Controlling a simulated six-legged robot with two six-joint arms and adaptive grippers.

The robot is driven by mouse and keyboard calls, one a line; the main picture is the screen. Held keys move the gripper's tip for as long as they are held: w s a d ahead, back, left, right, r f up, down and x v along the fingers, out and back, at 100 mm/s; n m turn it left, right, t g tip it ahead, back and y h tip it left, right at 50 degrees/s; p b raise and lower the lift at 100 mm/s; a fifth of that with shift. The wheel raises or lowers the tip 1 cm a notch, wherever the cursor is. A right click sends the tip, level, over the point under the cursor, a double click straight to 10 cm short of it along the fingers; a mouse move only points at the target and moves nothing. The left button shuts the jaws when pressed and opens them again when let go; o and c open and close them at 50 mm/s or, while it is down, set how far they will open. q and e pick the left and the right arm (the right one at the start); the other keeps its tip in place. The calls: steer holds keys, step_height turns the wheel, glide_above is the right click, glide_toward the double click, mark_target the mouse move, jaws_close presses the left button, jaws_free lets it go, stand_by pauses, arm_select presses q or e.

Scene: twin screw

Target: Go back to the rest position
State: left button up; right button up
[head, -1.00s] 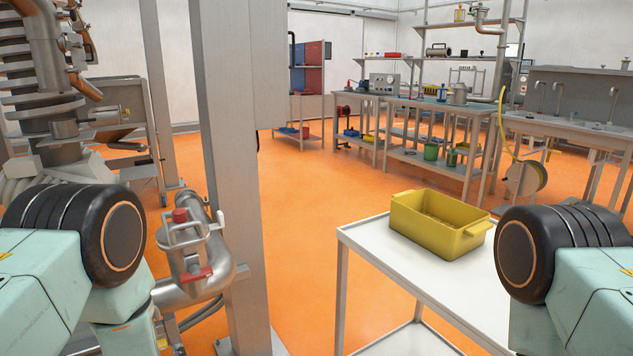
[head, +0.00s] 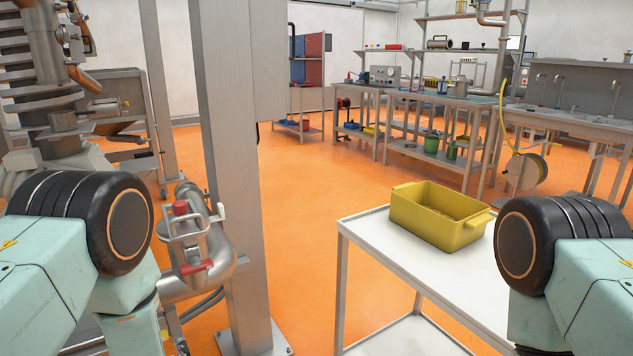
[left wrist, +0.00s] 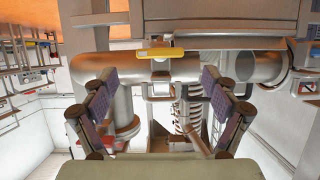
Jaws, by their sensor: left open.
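My left gripper (left wrist: 157,108) shows in the left wrist view with its two fingers spread wide apart and nothing between them. A steel pipe (left wrist: 183,68) with a yellow label runs across behind the fingers, with a gap I cannot measure. In the head view only my two arms' black-and-teal joints show, at the lower left and lower right. Neither gripper is visible in the head view, and my right gripper is in no view.
A steel pipe with a clamp and red handle (head: 197,267) stands beside a grey column (head: 229,180), close to my left arm. A yellow bin (head: 437,217) sits on a white table (head: 380,240) near my right arm. Orange floor (head: 298,210) lies clear between them.

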arm_select(q)
steer(key=x, duration=0.7)
steer(key=s+d+r+n+t+h+b, duration=0.2)
steer(key=s+n+h, duration=0.1)
steer(key=s, duration=0.5)
steer(key=shift+r+n+t+b, duration=0.3)
steer(key=shift+n, duration=0.4)
steer(key=shift+d, duration=0.1)
steer(key=shift+f, duration=0.1)
